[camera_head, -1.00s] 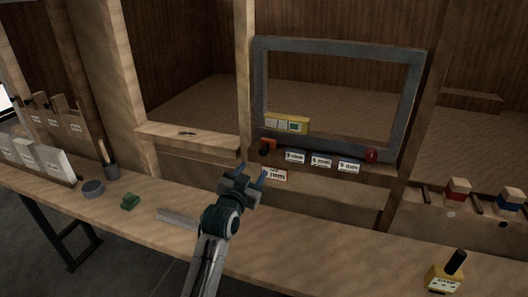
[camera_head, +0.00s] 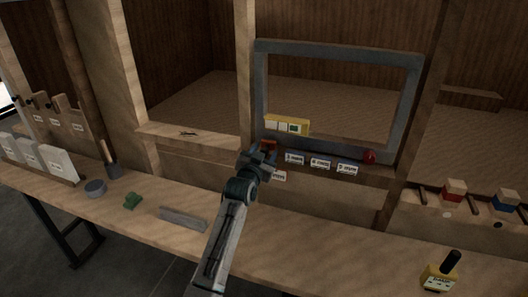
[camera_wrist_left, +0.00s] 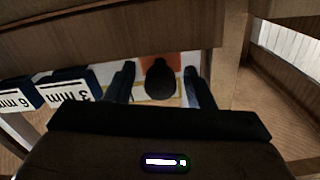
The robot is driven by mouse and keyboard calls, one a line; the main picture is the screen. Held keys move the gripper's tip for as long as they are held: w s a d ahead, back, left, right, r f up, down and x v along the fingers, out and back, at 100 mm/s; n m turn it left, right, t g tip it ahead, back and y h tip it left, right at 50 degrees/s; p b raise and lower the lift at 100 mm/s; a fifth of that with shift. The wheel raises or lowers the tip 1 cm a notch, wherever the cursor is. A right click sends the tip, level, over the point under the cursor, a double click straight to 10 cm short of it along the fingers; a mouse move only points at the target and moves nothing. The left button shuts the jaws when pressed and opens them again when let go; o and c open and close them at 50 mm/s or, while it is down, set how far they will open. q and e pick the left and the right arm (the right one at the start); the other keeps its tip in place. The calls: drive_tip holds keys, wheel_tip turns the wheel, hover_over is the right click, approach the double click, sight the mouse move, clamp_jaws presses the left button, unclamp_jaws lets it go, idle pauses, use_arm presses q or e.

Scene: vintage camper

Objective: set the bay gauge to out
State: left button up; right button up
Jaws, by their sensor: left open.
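I cannot tell for certain which part is the bay gauge. A yellow block (camera_head: 286,125) with pale and green windows sits at the lower left of the grey frame. Below it is an orange piece (camera_head: 268,144), partly hidden by my gripper. In the left wrist view the orange piece (camera_wrist_left: 160,60) lies behind a dark rounded knob (camera_wrist_left: 160,81). My left gripper (camera_head: 270,157) is at the orange piece. In the wrist view its open fingers (camera_wrist_left: 160,84) stand either side of the knob, with gaps visible. My right gripper is out of view.
Dark blocks labelled 3 mm (camera_head: 294,158), 6 mm (camera_head: 320,163) and 9 mm (camera_head: 347,168) line the ledge right of the gripper. A red knob (camera_head: 369,156) is beyond them. A grey bar (camera_head: 183,219) and green piece (camera_head: 132,201) lie on the bench.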

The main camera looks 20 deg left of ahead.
use_arm(q)
clamp_jaws()
drive_tip(key=s+p, duration=0.2)
drive_tip(key=s, duration=0.2)
drive_tip(key=shift+s+a+f, duration=0.1)
drive_tip(key=shift+s, duration=0.05)
drive_tip(key=shift+c, duration=2)
unclamp_jaws()
drive_tip(key=o, duration=0.4)
drive_tip(key=shift+s, duration=0.1)
